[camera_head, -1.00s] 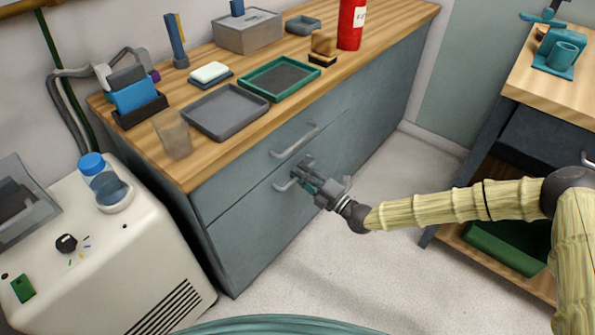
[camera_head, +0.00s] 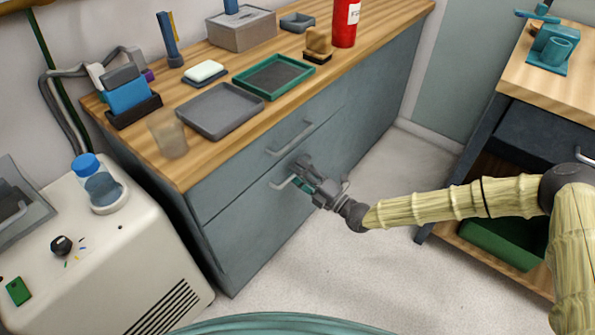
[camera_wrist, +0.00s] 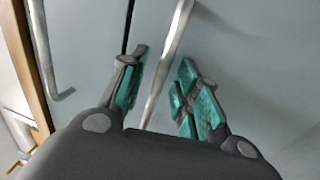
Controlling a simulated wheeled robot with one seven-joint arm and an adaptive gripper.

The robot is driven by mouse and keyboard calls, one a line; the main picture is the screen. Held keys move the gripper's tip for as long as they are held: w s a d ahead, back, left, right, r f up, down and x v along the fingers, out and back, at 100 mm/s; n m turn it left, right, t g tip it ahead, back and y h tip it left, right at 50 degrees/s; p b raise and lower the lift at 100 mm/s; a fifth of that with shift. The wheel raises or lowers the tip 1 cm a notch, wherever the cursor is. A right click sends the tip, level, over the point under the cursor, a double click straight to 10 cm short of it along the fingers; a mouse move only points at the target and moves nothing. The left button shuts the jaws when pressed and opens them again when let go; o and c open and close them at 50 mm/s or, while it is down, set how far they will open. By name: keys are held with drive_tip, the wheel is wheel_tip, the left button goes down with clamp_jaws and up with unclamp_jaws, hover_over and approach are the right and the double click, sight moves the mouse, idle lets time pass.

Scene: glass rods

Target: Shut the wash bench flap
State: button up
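The wash bench has a wooden top (camera_head: 212,140) and a grey-blue front with two bar handles, one above the other. The lower panel (camera_head: 246,232), which I take as the flap, looks nearly flush with the front; I cannot tell whether a small gap is left. My gripper (camera_head: 299,180) is at the lower handle (camera_head: 281,184). In the wrist view the fingers of my gripper (camera_wrist: 168,92) stand apart, with a metal bar handle (camera_wrist: 165,65) running between them and clear space on both sides. The upper handle (camera_head: 291,140) is free.
Trays, a soap dish, a beaker and a red extinguisher (camera_head: 345,22) stand on the bench top. A white machine (camera_head: 130,255) stands close at the left. A dark bench (camera_head: 535,140) with an open lower shelf is at the right. The floor between is clear.

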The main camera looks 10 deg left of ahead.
drive_tip(key=v, duration=1.1)
drive_tip(key=shift+d+r, duration=0.1)
